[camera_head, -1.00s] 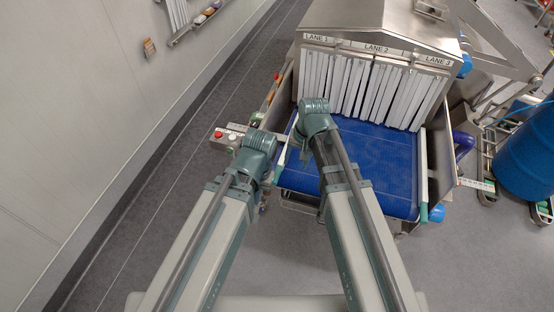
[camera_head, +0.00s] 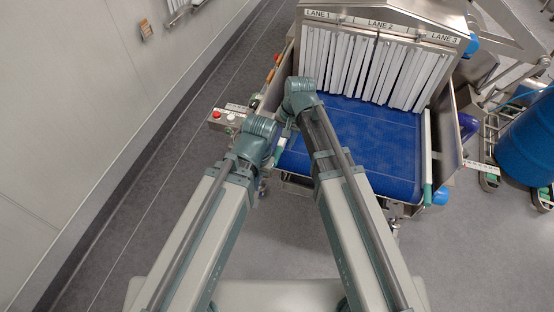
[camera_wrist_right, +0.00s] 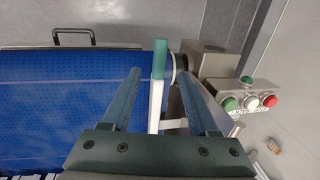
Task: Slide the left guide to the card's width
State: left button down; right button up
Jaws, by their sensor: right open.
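The left guide is a white bar with a green end (camera_wrist_right: 159,58), along the belt's edge in the right wrist view. A small green part of it shows between my arms in the head view (camera_head: 279,152). My right gripper (camera_wrist_right: 158,74) is open, with one finger on each side of the guide; contact is not clear. In the head view its fingers are hidden under the wrist. My left arm's wrist (camera_head: 257,130) is left of the belt, and its gripper is hidden. I see no card.
The blue belt (camera_head: 370,140) runs under white strip curtains (camera_head: 375,70). The right guide (camera_head: 427,150) stands on its far side. A button box (camera_head: 226,119) is left of the belt, beside my left wrist. A blue barrel (camera_head: 527,140) stands at right.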

aim_at(277, 156)
jog(key=f+b, duration=0.2)
jog(key=a+f+b, duration=0.1)
jog(key=f+b, duration=0.4)
jog(key=f, duration=0.1)
jog(key=shift+w+a+f, duration=0.25)
jog(key=shift+a, duration=0.05)
jog(key=shift+r, duration=0.1)
grip_shut()
dwell(1.0)
